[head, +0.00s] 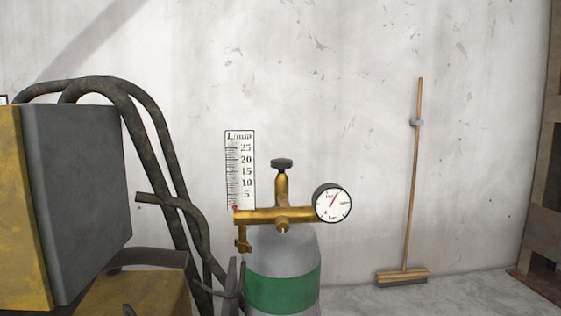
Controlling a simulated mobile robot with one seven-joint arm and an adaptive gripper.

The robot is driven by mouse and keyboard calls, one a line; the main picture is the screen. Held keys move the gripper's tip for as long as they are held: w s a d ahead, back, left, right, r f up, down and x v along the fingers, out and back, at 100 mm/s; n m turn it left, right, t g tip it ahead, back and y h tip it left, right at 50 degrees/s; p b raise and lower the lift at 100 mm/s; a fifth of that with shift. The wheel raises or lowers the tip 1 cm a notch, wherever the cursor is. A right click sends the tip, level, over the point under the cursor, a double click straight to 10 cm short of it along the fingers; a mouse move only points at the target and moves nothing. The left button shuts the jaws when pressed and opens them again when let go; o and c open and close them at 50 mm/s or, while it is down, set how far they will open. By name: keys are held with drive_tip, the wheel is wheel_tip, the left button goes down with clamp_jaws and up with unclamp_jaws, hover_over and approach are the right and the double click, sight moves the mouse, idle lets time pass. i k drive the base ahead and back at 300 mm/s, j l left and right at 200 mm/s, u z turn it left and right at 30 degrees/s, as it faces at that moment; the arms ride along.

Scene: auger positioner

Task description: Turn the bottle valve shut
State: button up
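A grey gas bottle (284,250) with a green band stands upright at the lower middle of the head view. A brass valve body (281,190) rises from its top and carries a dark valve knob (281,164). A brass regulator arm (255,215) runs across it, with a round white gauge (332,203) on the right. The gauge has a red needle. A flow scale (240,165) marked L/min stands at the left end, with a small red mark near its bottom. My gripper is not in view, and nothing touches the knob.
A yellow and grey machine (80,205) with dark hoses (150,150) fills the left, its hoses close to the bottle. A broom (407,200) leans on the pale wall at the right. A brown frame (545,170) stands at the far right. Space around the knob looks clear.

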sight(282, 164)
drive_tip(key=i+j+z, duration=0.2)
drive_tip(key=z, duration=0.2)
drive_tip(key=i+j+z, duration=0.15)
drive_tip(key=j+z, duration=0.2)
drive_tip(key=i+j+z, duration=0.1)
drive_tip(key=j+z, duration=0.3)
